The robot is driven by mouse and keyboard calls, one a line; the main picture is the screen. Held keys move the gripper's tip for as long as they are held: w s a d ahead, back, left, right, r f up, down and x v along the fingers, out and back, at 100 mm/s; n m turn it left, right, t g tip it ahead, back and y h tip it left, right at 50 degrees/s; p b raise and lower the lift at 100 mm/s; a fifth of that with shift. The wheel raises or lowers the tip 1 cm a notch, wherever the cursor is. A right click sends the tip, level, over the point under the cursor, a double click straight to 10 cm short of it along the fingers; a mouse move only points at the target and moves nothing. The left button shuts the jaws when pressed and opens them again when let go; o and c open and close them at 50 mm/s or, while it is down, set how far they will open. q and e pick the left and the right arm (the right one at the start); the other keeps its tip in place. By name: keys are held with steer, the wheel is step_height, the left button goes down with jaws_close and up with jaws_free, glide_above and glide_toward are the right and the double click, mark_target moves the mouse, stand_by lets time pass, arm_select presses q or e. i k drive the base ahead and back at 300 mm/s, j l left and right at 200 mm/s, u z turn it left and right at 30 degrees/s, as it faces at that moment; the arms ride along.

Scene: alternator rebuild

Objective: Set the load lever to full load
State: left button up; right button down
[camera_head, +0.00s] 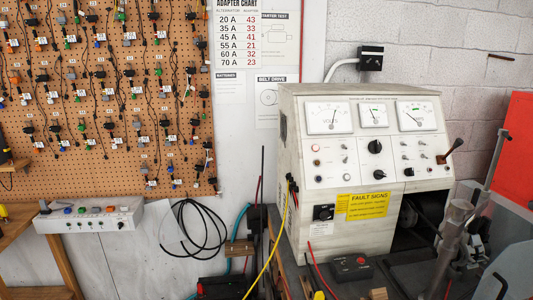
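The load lever (455,147) sticks out at the right end of the test bench's (320,175) sloped control panel. It has a dark knob on a thin shaft and tilts up to the right. Its base is a small red-and-dark fitting at the panel's right edge. Any load markings beside it are too small to read. Three dial meters sit above the panel: the left one (330,117), the middle one (374,115) and the right one (416,115). I cannot make out either of my grippers in this view, and nothing touches the lever.
A black rotary knob (375,147) and small switches share the panel. A yellow fault-signs label (367,205) is below. Grey metal clamp-like parts (455,215) stand in front at the lower right. A red panel (514,150) is at the right edge. Cables hang left of the bench.

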mark_target(459, 142)
steer(key=l+u, duration=0.15)
steer(key=l, duration=2.65)
steer(key=i, duration=0.05)
